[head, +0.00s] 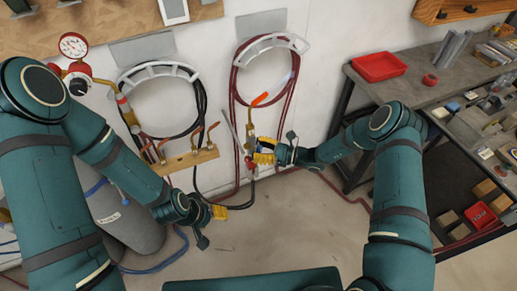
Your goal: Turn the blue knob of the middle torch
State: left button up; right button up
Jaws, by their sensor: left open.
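A torch (250,140) with a red and brass body stands roughly upright in front of the wall, right of the wooden torch rack (182,163). Its hose runs down and loops to the left. My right gripper (263,151), with yellow fingertips, is right at this torch; whether it is shut on the torch cannot be told. Copper torch tips (198,137) stick up at the rack. I cannot tell which torch is the middle one, and no blue knob is clearly visible. My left gripper (219,212) is open, low in front of the rack, below and left of the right gripper.
A grey gas cylinder (133,228) stands at the left, below a red regulator gauge (74,46). Hoses hang on two wall hangers (273,42) and trail on the floor. A workbench with a red tray (379,66) is at the right. The floor between is mostly clear.

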dwell(0.3)
jog(key=v, duration=1.2)
